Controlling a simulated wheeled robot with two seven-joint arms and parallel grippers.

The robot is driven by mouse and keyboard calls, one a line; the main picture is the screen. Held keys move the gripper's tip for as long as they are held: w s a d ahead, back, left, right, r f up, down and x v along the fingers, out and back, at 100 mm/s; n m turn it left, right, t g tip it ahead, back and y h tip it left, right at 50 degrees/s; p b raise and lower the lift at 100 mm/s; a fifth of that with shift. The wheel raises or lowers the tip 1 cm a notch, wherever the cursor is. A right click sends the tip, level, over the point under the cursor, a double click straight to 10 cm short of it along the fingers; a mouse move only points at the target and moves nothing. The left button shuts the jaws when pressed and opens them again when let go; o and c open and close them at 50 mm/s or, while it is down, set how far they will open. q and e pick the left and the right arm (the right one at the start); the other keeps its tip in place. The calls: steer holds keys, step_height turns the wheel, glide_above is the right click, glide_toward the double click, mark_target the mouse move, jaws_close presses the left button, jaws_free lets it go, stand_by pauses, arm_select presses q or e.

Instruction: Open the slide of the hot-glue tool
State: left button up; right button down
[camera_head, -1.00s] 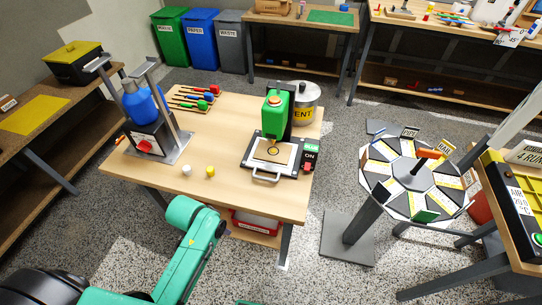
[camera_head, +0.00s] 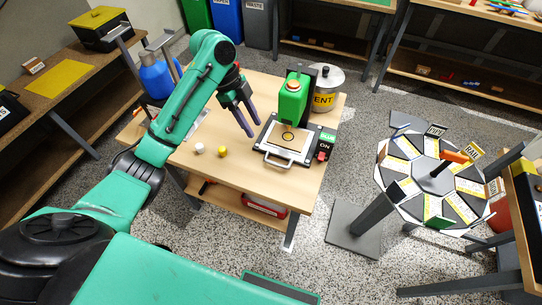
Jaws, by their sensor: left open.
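The hot-glue tool (camera_head: 292,100) stands at the right side of the wooden table. It has a green head with an orange top above a pale plate (camera_head: 287,138) on a dark base. A silver bar handle (camera_head: 278,158) sticks out at the front of the plate, and a red ON switch (camera_head: 324,150) sits at its right. My left gripper (camera_head: 250,120) is open and empty, with dark fingers pointing down over the table, left of the tool and apart from the handle. My right gripper is not in view.
A white cap (camera_head: 199,148) and a yellow cap (camera_head: 222,151) lie on the table left of the handle. My left arm partly hides the blue bottle's stand (camera_head: 155,80). A round wheel table (camera_head: 436,180) stands to the right.

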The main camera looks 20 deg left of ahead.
mark_target(274, 162)
arm_select(q)
steer(key=p+x, duration=0.2)
steer(key=x, duration=1.2)
steer(key=shift+s+d+f, duration=0.1)
steer(key=shift+d, duration=0.1)
jaws_close()
stand_by(0.7)
